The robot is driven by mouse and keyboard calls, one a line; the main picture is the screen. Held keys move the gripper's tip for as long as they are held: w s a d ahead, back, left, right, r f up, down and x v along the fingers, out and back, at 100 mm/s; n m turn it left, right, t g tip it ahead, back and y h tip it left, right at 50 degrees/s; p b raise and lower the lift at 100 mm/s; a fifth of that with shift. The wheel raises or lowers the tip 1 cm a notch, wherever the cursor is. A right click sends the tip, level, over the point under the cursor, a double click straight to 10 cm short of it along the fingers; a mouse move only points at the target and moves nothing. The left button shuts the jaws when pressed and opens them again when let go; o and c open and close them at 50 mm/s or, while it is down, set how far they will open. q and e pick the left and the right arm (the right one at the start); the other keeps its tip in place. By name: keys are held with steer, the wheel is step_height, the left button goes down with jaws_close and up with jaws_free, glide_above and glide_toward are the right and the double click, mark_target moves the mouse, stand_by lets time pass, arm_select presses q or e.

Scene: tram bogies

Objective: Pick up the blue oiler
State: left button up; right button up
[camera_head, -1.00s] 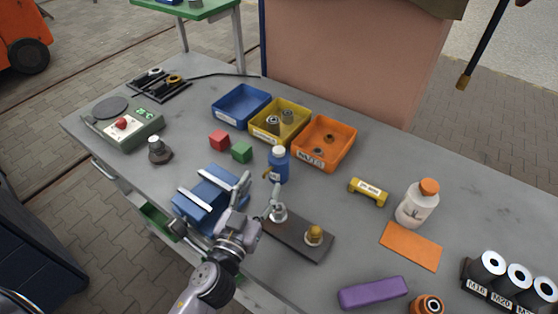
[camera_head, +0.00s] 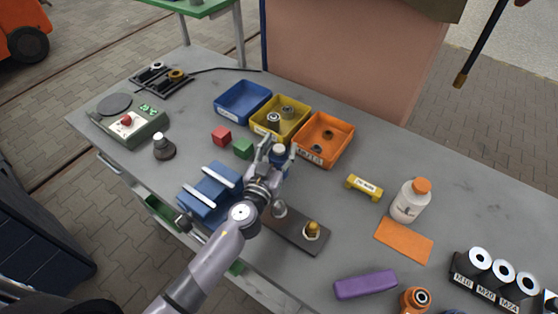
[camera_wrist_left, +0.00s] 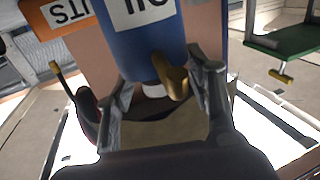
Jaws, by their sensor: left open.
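The blue oiler (camera_head: 284,164) stands upright on the grey bench, with a pale cap, in front of the small-parts bins. My left gripper (camera_head: 272,156) is at the oiler with its fingers spread and partly hides it. In the left wrist view the oiler's blue body (camera_wrist_left: 150,45) with its white label appears upside down, with a brass-coloured part beside the pale cap. The gripper's fingers (camera_wrist_left: 163,90) lie on either side of the oiler's top end. I cannot tell whether they touch it. My right gripper is not in view.
Red (camera_head: 221,135) and green (camera_head: 242,148) cubes lie left of the oiler. Blue (camera_head: 220,114), yellow and orange bins stand behind. A blue block fixture (camera_head: 193,202) and a dark plate (camera_head: 297,235) are near the arm. A yellow piece (camera_head: 364,187) lies to the right.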

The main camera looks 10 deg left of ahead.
arm_select(q)
steer(key=shift+c, duration=0.4)
jaws_close()
stand_by(0.5)
